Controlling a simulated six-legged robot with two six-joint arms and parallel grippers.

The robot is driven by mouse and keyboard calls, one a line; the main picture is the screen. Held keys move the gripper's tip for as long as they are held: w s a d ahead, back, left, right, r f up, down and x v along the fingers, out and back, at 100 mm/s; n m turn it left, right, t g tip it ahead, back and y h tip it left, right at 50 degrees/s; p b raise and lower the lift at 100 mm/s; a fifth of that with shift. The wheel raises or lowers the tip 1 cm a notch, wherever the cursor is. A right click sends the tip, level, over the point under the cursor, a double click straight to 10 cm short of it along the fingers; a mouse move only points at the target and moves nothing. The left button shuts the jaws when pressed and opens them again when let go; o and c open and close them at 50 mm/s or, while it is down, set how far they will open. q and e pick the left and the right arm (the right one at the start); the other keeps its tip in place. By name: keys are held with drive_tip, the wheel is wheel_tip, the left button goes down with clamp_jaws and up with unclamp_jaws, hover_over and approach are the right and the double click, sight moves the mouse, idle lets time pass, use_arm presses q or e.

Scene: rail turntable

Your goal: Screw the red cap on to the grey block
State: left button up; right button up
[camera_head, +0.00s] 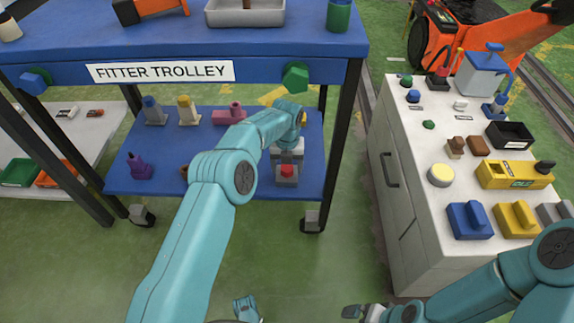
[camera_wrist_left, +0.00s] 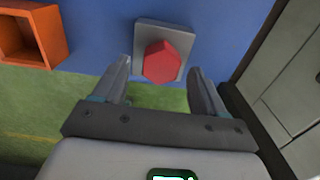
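The red cap (camera_head: 287,170) stands over the grey block (camera_head: 286,182) on the trolley's blue lower shelf. In the left wrist view the six-sided red cap (camera_wrist_left: 162,62) overlaps the front edge of the square grey block (camera_wrist_left: 172,27); I cannot tell how far it is seated. My left gripper (camera_head: 287,158) is just behind the cap in the head view. In the left wrist view its fingers (camera_wrist_left: 160,72) are open, one each side of the cap, with gaps showing. My right gripper (camera_head: 364,312) is at the bottom of the head view, away from the trolley; its fingers are unclear.
The trolley's upper shelf (camera_head: 190,40) overhangs the lower one, with a black leg (camera_head: 343,140) to the right. An orange open box (camera_wrist_left: 30,35) is left of the block. A purple part (camera_head: 138,167) and several fittings share the shelf. A white cabinet (camera_head: 405,190) stands right.

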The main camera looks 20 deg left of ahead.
use_arm(q)
drive_tip(key=shift+o, duration=0.4)
drive_tip(key=shift+r+p, duration=1.4)
drive_tip(key=shift+r, duration=0.6)
